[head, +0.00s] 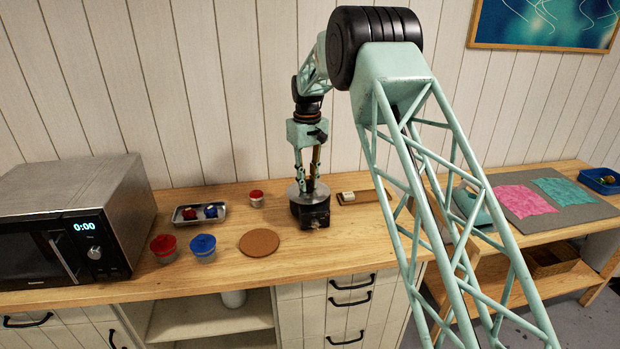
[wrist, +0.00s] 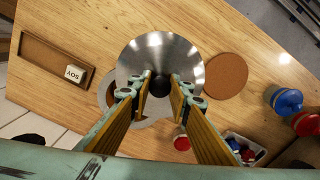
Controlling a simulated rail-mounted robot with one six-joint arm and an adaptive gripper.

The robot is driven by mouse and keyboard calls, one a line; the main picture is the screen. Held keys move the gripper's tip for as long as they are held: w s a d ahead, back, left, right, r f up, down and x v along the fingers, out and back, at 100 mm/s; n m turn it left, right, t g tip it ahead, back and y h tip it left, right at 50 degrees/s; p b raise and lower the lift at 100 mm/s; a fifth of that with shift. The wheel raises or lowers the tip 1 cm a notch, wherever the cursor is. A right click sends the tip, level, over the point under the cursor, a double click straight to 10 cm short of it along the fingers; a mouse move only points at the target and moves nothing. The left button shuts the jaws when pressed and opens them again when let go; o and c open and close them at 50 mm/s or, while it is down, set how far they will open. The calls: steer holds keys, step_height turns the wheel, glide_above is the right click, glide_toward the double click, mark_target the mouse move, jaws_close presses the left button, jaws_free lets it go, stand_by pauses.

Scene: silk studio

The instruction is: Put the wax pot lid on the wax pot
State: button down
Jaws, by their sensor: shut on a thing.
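The wax pot lid is a round shiny metal disc with a dark knob, seen in the wrist view (wrist: 148,52) and in the head view (head: 296,192). My gripper (wrist: 159,88) is shut on the lid's knob, with one finger on each side; it points down in the head view (head: 308,184). The wax pot (head: 313,212) is a black body with a small spout at its front, on the counter directly below the lid. The lid covers most of the pot's top in the wrist view. I cannot tell whether lid and pot touch.
A round cork mat (head: 259,243) lies left of the pot. Red-lidded (head: 164,248) and blue-lidded (head: 203,248) jars stand further left, before a metal tray (head: 184,218). A small red-topped jar (head: 256,198) is behind the mat. A wooden tray with a SOY block (head: 347,197) lies right. A microwave (head: 60,220) stands far left.

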steer(key=w+f+p, duration=0.1)
steer(key=w, duration=0.9)
steer(key=shift+p, duration=0.3)
steer(key=shift+w+a, duration=0.1)
steer(key=shift+w, duration=0.05)
stand_by(0.5)
steer(key=shift+f, duration=1.75)
steer(key=shift+f, duration=0.6)
steer(key=c, duration=2.4)
jaws_free()
steer(key=shift+r, duration=0.15)
step_height(320, 180, up, 13)
steer(key=shift+f+p, duration=0.1)
steer(key=shift+p, duration=0.2)
